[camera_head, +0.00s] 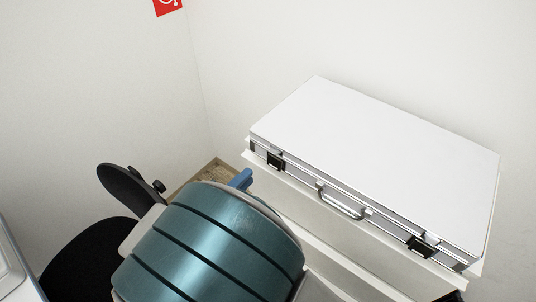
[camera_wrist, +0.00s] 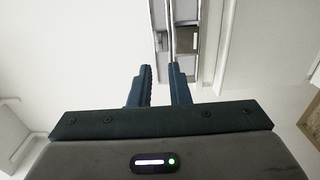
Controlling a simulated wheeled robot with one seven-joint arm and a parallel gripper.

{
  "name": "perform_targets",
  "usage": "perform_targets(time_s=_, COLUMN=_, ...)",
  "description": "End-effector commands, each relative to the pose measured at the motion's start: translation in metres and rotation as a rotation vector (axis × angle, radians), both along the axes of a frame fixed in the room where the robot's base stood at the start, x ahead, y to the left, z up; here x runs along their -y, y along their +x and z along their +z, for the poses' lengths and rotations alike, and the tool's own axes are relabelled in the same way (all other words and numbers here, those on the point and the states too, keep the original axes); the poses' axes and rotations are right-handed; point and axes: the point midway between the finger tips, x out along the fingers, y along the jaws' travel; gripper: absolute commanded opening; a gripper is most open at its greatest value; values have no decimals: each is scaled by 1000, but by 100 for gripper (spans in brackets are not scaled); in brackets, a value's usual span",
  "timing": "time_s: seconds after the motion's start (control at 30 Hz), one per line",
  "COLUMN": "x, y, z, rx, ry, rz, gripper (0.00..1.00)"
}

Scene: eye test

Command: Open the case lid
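The white case (camera_head: 385,155) lies flat with its lid shut. Its front has a silver handle (camera_head: 342,203) and two dark latches, one at the left (camera_head: 275,161) and one at the right (camera_head: 421,246). In the wrist view, part of the case's metal-trimmed front (camera_wrist: 184,20) with a dark latch (camera_wrist: 180,45) shows beyond the fingertips. My gripper (camera_wrist: 160,72) has its two blue fingers apart with nothing seen between them. In the head view, only a blue bit of my gripper (camera_head: 241,179) shows, left of the case's front left corner; my arm hides the rest.
The case rests on a white stand (camera_head: 300,200) close to the pale walls. A black chair (camera_head: 95,255) stands at the left, beyond my arm. A red sign (camera_head: 167,6) is on the wall. The space above the case looks clear.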

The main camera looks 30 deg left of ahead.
Motion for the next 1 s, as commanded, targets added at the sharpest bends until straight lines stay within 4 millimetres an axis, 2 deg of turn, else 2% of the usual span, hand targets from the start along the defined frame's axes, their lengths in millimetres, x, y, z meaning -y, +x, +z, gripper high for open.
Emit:
perform_targets(time_s=0.03, x=2, y=12, z=2, rx=1, ry=-3, rz=-4, gripper=16)
perform_targets(time_s=0.2, x=5, y=48, z=2, rx=1, ry=-2, rz=-4, gripper=16)
perform_targets(time_s=0.4, x=7, y=78, z=1, rx=-1, ry=-2, rz=-3, gripper=16)
perform_targets(time_s=0.6, x=7, y=89, z=0, rx=-2, ry=-2, rz=-1, gripper=16)
perform_targets(time_s=0.87, x=7, y=90, z=0, rx=-2, ry=-1, rz=-1, gripper=16)
perform_targets(time_s=0.9, x=7, y=90, z=0, rx=-2, ry=-1, rz=-1, gripper=5)
perform_targets(time_s=0.93, x=7, y=90, z=0, rx=-2, ry=-1, rz=-1, gripper=0)
perform_targets(time_s=1.0, x=7, y=89, z=0, rx=-2, ry=-2, rz=-1, gripper=0)
